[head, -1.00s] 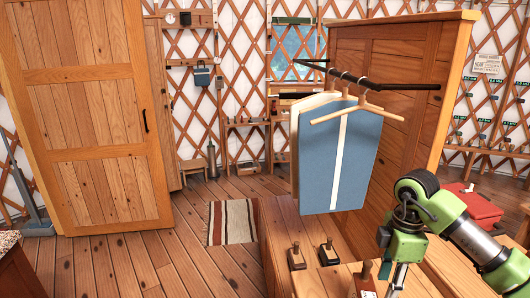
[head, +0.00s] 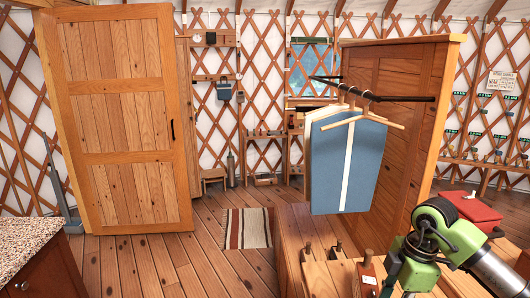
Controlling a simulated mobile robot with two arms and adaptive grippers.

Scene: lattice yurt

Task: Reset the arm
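My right arm comes in from the lower right, green and dark grey. Its gripper (head: 390,284) points down at the bottom edge, beside the wooden-handled tools on the bench. Its fingertips are mostly cut off by the frame, so I cannot tell whether it is open or shut. No held thing shows. My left arm and gripper are not in view.
A wooden bench (head: 292,225) bears several wooden-handled tools (head: 337,252). Blue garments (head: 347,168) hang from a dark rail beside a wooden panel (head: 395,150). A red box (head: 472,207) is at right, a speckled counter (head: 25,243) at left.

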